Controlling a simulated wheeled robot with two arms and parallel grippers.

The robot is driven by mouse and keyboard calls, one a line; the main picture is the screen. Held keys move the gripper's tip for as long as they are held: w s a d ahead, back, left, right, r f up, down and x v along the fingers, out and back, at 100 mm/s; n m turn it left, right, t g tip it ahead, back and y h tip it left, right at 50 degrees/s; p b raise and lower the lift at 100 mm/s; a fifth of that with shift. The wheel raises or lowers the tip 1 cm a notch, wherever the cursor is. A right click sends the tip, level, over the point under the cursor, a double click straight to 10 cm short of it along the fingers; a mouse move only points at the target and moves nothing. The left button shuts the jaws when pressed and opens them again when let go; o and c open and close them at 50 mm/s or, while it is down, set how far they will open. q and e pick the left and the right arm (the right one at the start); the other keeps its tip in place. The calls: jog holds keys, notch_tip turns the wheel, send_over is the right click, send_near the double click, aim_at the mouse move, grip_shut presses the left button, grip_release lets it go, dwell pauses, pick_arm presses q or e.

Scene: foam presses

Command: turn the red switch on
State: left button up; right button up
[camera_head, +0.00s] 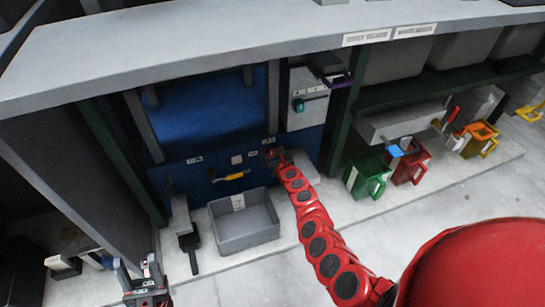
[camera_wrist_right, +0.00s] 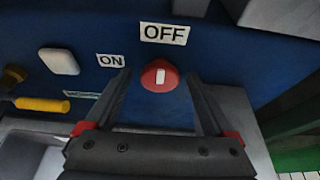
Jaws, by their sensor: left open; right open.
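The red switch (camera_wrist_right: 159,75) is a round red knob with a white bar on the blue panel. Its bar stands upright, in line with the OFF label (camera_wrist_right: 164,34) above it; the ON label (camera_wrist_right: 110,61) is to its upper left. My right gripper (camera_wrist_right: 158,77) is open, with one finger on each side of the switch in the right wrist view. Contact cannot be told. In the head view my right gripper (camera_head: 271,156) is at the panel and mostly hides the switch. My left gripper (camera_head: 145,279) is open and empty at the lower left, away from the panel.
A white button (camera_wrist_right: 57,60) and a yellow handle (camera_head: 233,176) are on the panel left of the switch. A grey bin (camera_head: 247,235) stands below. A control box with a teal knob (camera_head: 298,105) is at the upper right. Green (camera_head: 360,180) and red (camera_head: 413,168) containers stand right.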

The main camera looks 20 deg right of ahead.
jog(key=c, duration=1.3)
jog(key=shift+c, duration=0.2)
